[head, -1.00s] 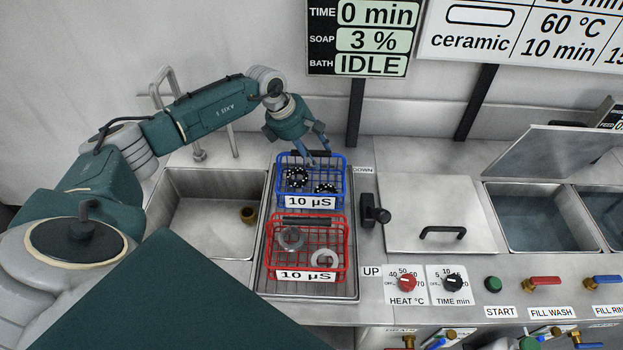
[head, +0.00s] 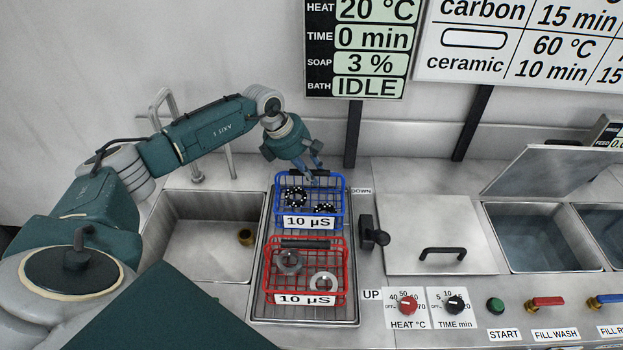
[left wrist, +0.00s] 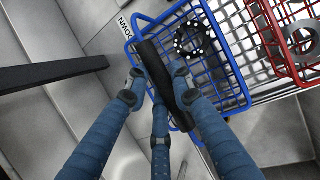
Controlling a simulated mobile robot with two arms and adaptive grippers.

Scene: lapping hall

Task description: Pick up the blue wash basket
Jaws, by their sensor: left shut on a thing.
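The blue wash basket (head: 308,222) is a wire basket with a "10 µS" label, on the far part of the ribbed tray. Dark rings with pale dots lie in it. My left gripper (head: 318,178) is over its far side. In the left wrist view, the fingers of my left gripper (left wrist: 160,88) are closed around the black handle (left wrist: 152,62) of the blue basket (left wrist: 238,92). I cannot make out any gap between basket and tray. My right gripper is not in view.
A red basket (head: 305,299) with grey rings stands just in front of the blue one on the tray (head: 258,308). An empty sink (head: 205,250) lies left. A black lever (head: 372,236) and a lidded bath (head: 440,225) are to the right.

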